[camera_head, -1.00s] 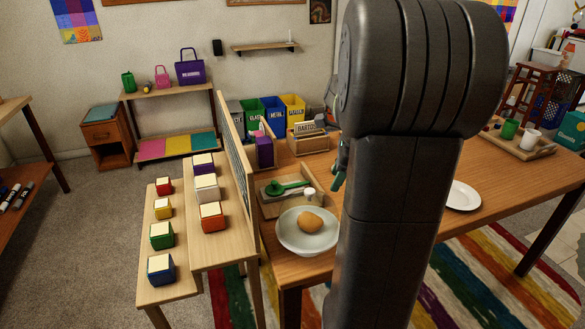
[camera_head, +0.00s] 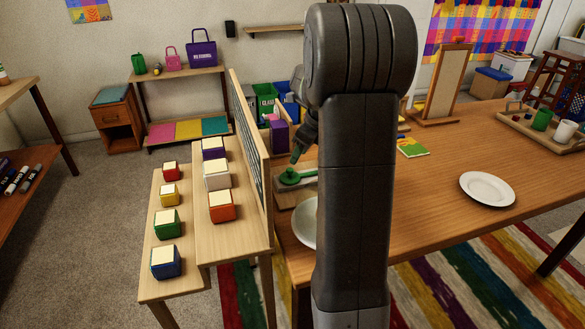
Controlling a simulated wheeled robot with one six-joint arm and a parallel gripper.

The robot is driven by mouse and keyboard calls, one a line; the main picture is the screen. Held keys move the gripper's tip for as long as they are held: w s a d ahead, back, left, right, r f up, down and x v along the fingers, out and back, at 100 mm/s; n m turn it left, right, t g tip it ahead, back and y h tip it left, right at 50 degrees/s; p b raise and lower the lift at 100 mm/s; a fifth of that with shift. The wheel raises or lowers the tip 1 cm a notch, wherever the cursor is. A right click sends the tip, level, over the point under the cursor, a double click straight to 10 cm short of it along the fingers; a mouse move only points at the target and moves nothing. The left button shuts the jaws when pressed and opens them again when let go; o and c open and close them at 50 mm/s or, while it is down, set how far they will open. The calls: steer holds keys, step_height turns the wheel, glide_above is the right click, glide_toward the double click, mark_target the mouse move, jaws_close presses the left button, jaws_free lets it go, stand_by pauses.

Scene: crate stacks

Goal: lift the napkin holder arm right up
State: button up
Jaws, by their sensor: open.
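The napkin holder (camera_head: 306,184) is on the wooden table, left of my upright arm link. A green arm with a round knob (camera_head: 290,175) lies low across it. The right part of the holder is hidden behind my arm. My gripper (camera_head: 295,156) is small and dark in this view, pointing down just above the green arm's knob. It is open and holds nothing that I can see. Whether its fingertips touch the green arm I cannot tell.
A purple box (camera_head: 278,136) stands behind the holder. A board (camera_head: 250,150) borders the table's left side. A white plate (camera_head: 487,189) lies right, with bare table around it.

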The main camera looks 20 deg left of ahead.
mark_target(291, 170)
steer(key=x, duration=0.6)
steer(key=shift+a+f+b, duration=0.1)
steer(key=shift+f+b, duration=0.05)
steer(key=shift+b, duration=0.25)
steer(key=shift+c, duration=0.2)
jaws_close()
